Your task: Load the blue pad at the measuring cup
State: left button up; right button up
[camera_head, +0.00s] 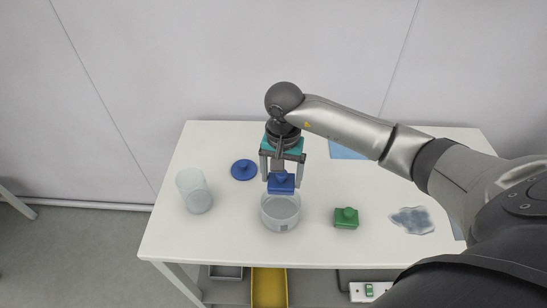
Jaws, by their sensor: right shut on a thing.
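My right gripper (282,172) points down over the middle of the table, shut on a blue square block with a small knob on top (281,187). The block hangs over, or just at, the back rim of a short, wide clear cup (280,214). I cannot tell whether they touch. A taller clear cup (194,190) stands to the left. I cannot tell which of the two is the measuring cup. A flat light-blue sheet (345,150) lies behind, partly hidden by my right arm. My left gripper is not in view.
A round blue knobbed piece (244,169) lies left of the gripper. A green knobbed block (346,218) and a clear bluish irregular patch (412,220) lie to the right on the white table (235,240). A yellow bin (269,288) sits below the front edge.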

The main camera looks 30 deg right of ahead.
aim_at(282, 181)
jog(key=shift+s+a+f, duration=0.1)
jog(key=shift+f+b, duration=0.3)
jog(key=shift+f, duration=0.1)
jog(key=shift+f+b, duration=0.4)
jog(key=shift+f, duration=0.2)
notch_tip(282, 181, down, 6)
jog(key=b, duration=0.5)
pick_arm(q)
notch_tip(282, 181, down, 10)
jog(key=b, duration=0.3)
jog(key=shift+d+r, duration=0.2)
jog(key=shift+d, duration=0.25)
pick_arm(e)
notch_tip(282, 181, down, 4)
jog(key=shift+r, duration=0.2)
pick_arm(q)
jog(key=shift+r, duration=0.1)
pick_arm(e)
jog(key=shift+r, duration=0.1)
jog(key=shift+r+p, duration=2.5)
jog(key=shift+r, duration=1.5)
pick_arm(q)
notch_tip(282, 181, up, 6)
jog(key=shift+p, duration=0.4)
pick_arm(e)
jog(key=shift+r, duration=0.75)
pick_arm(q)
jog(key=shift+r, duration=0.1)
